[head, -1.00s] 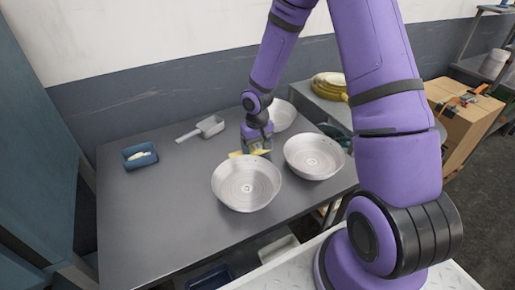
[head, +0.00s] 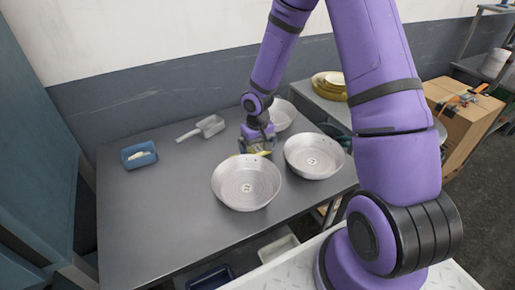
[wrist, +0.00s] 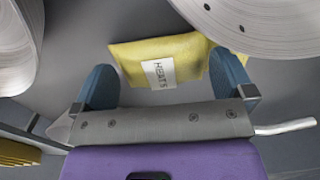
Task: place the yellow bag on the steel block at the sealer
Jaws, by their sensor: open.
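The yellow bag (wrist: 190,62), with a white printed label, lies on the grey table among the metal pans. In the wrist view it lies ahead of and between the two blue fingers of my gripper (wrist: 163,62), which are spread apart. In the head view my gripper (head: 258,149) is low between the pans and hides most of the bag, with a yellow sliver (head: 264,153) showing. I cannot make out the steel block or the sealer in either view.
Metal pans stand close around my gripper: front left (head: 246,183), right (head: 314,157) and behind (head: 283,115). The table's front left is clear. A cardboard box (head: 462,120) stands at the right.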

